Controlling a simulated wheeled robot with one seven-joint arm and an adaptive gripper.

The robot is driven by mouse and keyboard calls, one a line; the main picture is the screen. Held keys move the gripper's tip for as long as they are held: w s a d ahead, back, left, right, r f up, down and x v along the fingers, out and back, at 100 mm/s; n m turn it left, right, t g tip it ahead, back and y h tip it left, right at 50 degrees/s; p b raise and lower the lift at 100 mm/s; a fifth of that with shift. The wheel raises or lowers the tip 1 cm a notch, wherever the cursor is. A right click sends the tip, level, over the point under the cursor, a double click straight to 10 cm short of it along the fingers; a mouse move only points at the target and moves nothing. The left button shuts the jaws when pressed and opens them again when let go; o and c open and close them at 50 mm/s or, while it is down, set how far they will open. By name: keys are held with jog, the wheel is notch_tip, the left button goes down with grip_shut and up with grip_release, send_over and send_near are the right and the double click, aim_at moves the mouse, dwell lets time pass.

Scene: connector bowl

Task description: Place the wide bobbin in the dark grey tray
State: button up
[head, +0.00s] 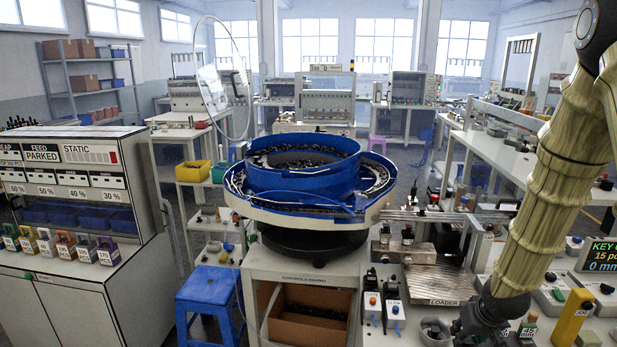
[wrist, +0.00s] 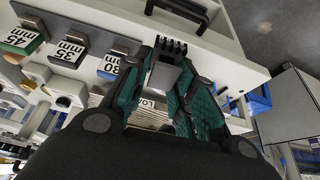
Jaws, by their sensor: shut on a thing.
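My gripper (wrist: 168,66) has teal-padded fingers in the wrist view, shut on a grey piece (wrist: 163,76) with a black comb-like end that sticks out past the fingertips. I cannot tell for sure that this piece is the wide bobbin. In the head view my gripper (head: 482,322) is dark, low at the right, over the front of the bench beside the loader plate; its fingertips and the held piece are not clear there. I cannot pick out the dark grey tray for certain in either view.
A grey cup (head: 435,331) stands just left of my gripper. The ribbed loader plate (head: 440,281) lies behind it. A yellow block (head: 571,316) stands to the right. The blue bowl feeder (head: 305,165) is at centre.

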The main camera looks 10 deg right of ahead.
jog(key=a+f+n, duration=0.1)
jog(key=a+f, duration=0.3)
jog(key=a, duration=0.5)
jog(key=s+a+f+y, duration=0.1)
jog(key=a+f, duration=0.3)
jog(key=a, duration=0.5)
jog(key=a+f+n, duration=0.1)
jog(key=a+f, duration=0.3)
jog(key=a, duration=0.5)
jog(key=d+r, duration=0.4)
jog(key=d, duration=0.5)
jog(key=d+r+m, duration=0.1)
jog(key=d+r, duration=0.3)
jog(key=d, duration=0.5)
jog(key=w+d+r+m+h, duration=0.1)
jog(key=d+r, duration=0.3)
jog(key=d, duration=0.5)
jog(key=shift+d, duration=0.1)
jog(key=s+d+r, duration=0.1)
jog(key=s+d, duration=0.2)
jog(key=d, duration=0.3)
jog(key=shift+s+d+m+g, duration=0.25)
jog(key=shift+d+m+g, duration=0.05)
jog(key=shift+d, duration=0.1)
jog(key=shift+w, duration=0.1)
